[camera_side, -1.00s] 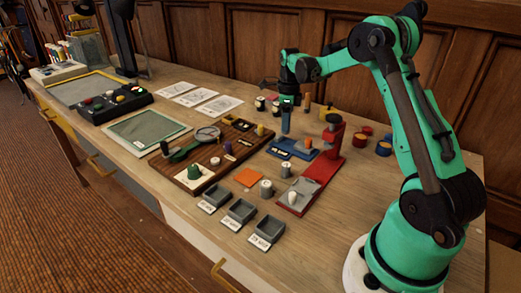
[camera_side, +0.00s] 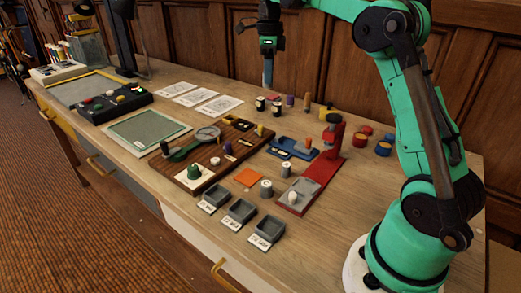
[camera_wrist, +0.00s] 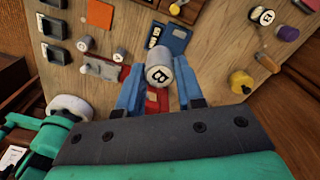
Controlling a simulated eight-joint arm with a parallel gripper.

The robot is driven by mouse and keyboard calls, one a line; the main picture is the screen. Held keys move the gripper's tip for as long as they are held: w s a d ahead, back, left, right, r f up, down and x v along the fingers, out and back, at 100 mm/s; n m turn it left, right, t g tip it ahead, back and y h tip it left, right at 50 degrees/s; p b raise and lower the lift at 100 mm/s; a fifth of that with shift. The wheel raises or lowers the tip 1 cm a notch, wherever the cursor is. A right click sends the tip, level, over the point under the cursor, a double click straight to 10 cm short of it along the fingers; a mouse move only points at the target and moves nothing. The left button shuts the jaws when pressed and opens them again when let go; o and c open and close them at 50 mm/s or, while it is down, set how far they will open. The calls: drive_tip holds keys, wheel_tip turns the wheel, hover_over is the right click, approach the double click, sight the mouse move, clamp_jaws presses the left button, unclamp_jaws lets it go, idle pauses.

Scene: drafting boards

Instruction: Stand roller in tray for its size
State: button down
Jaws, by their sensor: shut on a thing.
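My gripper (camera_side: 267,75) is raised high above the back of the bench in the side view. In the wrist view its blue fingers (camera_wrist: 160,92) are shut on a grey roller (camera_wrist: 160,74), whose pale end marked "B" faces the camera. The held roller is too small to make out in the side view. Three small grey trays stand in a row at the bench's front: the far tray (camera_side: 216,193), the middle tray (camera_side: 242,209) and the near tray (camera_side: 270,228). Each has a white label in front, too small to read. The trays look empty.
Two grey cylinders (camera_side: 266,189) stand behind the trays, near an orange square (camera_side: 247,177). A red press (camera_side: 322,170) stands to their right. A blue holder (camera_side: 293,148), dark cylinders (camera_side: 260,103) and a brown tool board (camera_side: 190,180) are nearby.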

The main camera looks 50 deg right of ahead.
drive_tip(key=shift+s+a+f+n, duration=0.4)
drive_tip(key=shift+a+f+n, duration=0.4)
drive_tip(key=shift+a+f, duration=2.3)
drive_tip(key=shift+s+a+f+n, duration=0.4)
drive_tip(key=shift+a+f+n, duration=0.4)
drive_tip(key=shift+a+f, duration=2.25)
drive_tip(key=shift+s+a+f+n, duration=0.4)
drive_tip(key=shift+a+f+n, duration=0.8)
drive_tip(key=shift+a, duration=3.4)
drive_tip(key=shift+f+m, duration=0.4)
drive_tip(key=shift+f, duration=0.25)
drive_tip(key=shift+f, duration=0.35)
drive_tip(key=shift+f, duration=0.2)
drive_tip(key=shift+f, duration=0.2)
